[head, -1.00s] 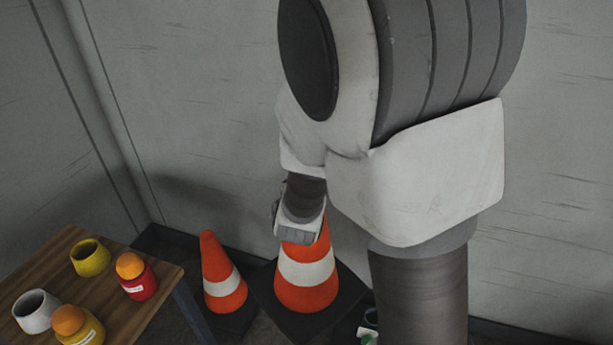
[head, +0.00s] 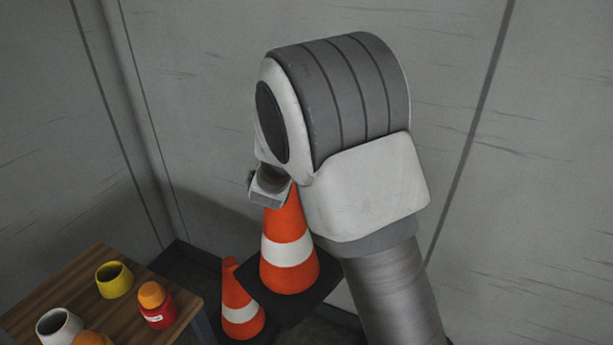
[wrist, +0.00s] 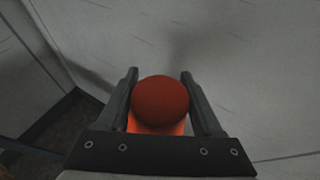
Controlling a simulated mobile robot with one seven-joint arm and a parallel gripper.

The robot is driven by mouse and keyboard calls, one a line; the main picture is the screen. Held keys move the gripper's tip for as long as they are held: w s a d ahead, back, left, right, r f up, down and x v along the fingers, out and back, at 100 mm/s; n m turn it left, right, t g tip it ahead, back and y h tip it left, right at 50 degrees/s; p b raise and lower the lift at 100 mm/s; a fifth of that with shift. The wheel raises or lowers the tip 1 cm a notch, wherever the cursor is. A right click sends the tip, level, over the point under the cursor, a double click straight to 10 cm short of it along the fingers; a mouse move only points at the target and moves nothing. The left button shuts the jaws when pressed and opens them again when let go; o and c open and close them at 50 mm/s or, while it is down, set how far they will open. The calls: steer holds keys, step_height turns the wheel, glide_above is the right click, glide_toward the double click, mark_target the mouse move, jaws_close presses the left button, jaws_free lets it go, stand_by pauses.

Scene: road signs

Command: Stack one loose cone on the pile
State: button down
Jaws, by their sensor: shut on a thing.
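An orange cone (head: 289,249) with a white band and a dark square base hangs upright below my gripper (head: 268,190). My gripper is shut on its top, partly hidden by my arm. In the wrist view the two fingers (wrist: 160,78) stand either side of the cone's round tip (wrist: 160,103). The held cone's base appears raised off the floor. A second orange cone (head: 240,305) with a white band stands lower, just left of it, partly covered by the held cone's base. I cannot tell whether this second cone is part of a pile.
A wooden table (head: 92,268) at the lower left carries a yellow cup (head: 114,281), a white cup (head: 58,328), a red jar (head: 157,312) with an orange top and another orange-topped item (head: 92,339). Grey walls stand close behind; a dark ledge (head: 178,258) runs along their foot.

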steer(key=w+a+r+n+y+p, duration=0.2)
steer(key=w+a, duration=0.3)
steer(key=a, duration=0.5)
steer(key=w+a+r+n+y+p, duration=0.1)
steer(key=w+a+r+n+y, duration=0.2)
steer(key=a, duration=0.8)
steer(key=shift+m, duration=0.8)
steer(key=shift+w+d+f+b, duration=0.15)
steer(key=shift+f+b, duration=2.7)
steer(key=shift+f, duration=4.65)
steer(key=shift+w+a+f+b, duration=0.1)
steer(key=shift+w+f+b, duration=0.2)
steer(key=shift+f+b, duration=4.9)
steer(key=shift+w+d+f+b, duration=0.15)
steer(key=shift+f+b, duration=0.35)
steer(key=shift+f, duration=9.5)
